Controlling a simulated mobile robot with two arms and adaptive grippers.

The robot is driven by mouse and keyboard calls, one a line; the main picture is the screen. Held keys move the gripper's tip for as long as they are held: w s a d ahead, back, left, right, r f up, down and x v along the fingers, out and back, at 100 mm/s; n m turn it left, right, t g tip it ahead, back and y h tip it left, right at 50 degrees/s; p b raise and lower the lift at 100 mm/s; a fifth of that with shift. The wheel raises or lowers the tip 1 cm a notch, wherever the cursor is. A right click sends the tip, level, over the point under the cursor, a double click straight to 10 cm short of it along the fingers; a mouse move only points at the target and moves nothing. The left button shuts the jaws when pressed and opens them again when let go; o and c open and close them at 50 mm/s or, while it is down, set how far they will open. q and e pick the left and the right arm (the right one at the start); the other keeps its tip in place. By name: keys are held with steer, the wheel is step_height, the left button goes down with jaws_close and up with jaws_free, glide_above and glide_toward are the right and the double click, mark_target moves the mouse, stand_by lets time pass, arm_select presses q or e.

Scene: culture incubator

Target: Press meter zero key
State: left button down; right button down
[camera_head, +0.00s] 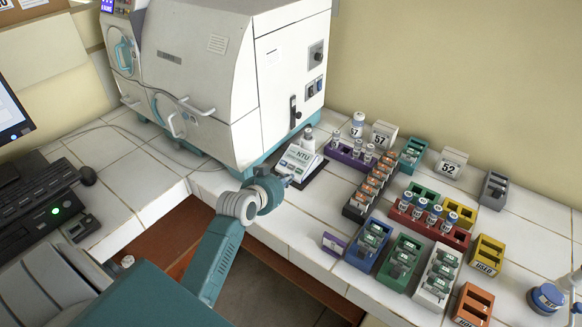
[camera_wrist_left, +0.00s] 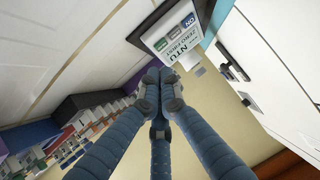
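The NTU meter (camera_head: 300,161) is a small light box with a dark edge, on the white tiled bench beside the large incubator. My left gripper (camera_head: 288,181) is at the meter's near side. In the left wrist view its blue-grey fingers (camera_wrist_left: 159,88) are drawn together, empty, with tips close to the meter's edge; contact cannot be told. My right gripper is not in view.
The white incubator (camera_head: 200,70) stands left of the meter. A purple rack (camera_head: 344,157) with vials is close to its right, with several coloured racks beyond. A keyboard (camera_head: 38,190) lies at left. Bare tiles (camera_head: 290,222) lie in front of the meter.

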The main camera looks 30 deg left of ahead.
mark_target(291, 167)
arm_select(q)
steer(key=w+a+r+n+t+y, duration=0.1)
steer(key=w+a+r+t, duration=0.1)
steer(key=w+a+r, duration=0.2)
steer(key=shift+w+a+r+y, duration=0.3)
steer(key=shift+w+a, duration=0.05)
steer(key=shift+a, duration=0.6)
steer(key=shift+f, duration=0.1)
steer(key=w+f+b, duration=0.1)
steer(key=f+b, duration=0.1)
steer(key=w+f+b, duration=0.1)
steer(key=f+b, duration=0.1)
steer(key=w+f+b, duration=0.1)
steer(key=f+b, duration=0.1)
steer(key=b, duration=0.1)
steer(key=shift+d+f, duration=0.15)
steer(key=shift+f, duration=0.05)
steer(key=shift+w+f+b, duration=0.5)
steer(key=shift+f+b, duration=0.15)
steer(key=shift+b, duration=0.05)
steer(key=shift+f, duration=0.15)
steer(key=shift+w+f, duration=0.2)
